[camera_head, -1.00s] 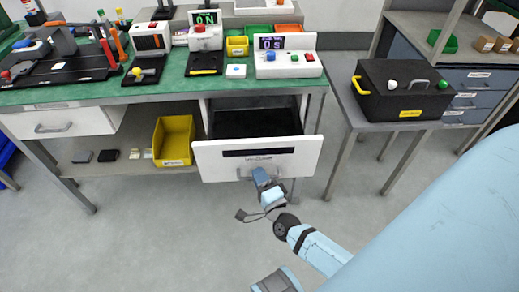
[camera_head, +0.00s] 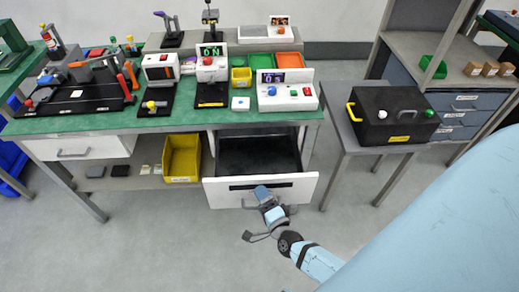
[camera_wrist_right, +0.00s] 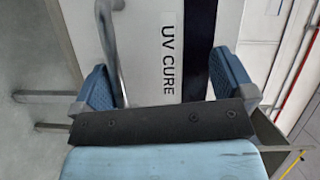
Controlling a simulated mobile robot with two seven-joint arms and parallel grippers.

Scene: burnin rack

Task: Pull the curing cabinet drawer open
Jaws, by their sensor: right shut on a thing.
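The curing cabinet drawer (camera_head: 298,190) has a white front with a dark strip and stands open under the green-topped bench, its dark, empty-looking interior showing. In the right wrist view its front (camera_wrist_right: 165,15) carries a "UV CURE" label. My right gripper (camera_head: 262,195) is at the middle of the drawer front, shut on the metal handle (camera_wrist_right: 112,45). The handle bar shows beside one blue finger in the wrist view. In the head view the gripper mostly hides the handle. My left gripper is in neither view.
A yellow bin (camera_head: 183,160) stands on the lower shelf left of the drawer. A black case (camera_head: 385,125) sits on a small table (camera_head: 345,137) at the right. Devices stand on the green bench top (camera_head: 130,122). The floor before the drawer is clear.

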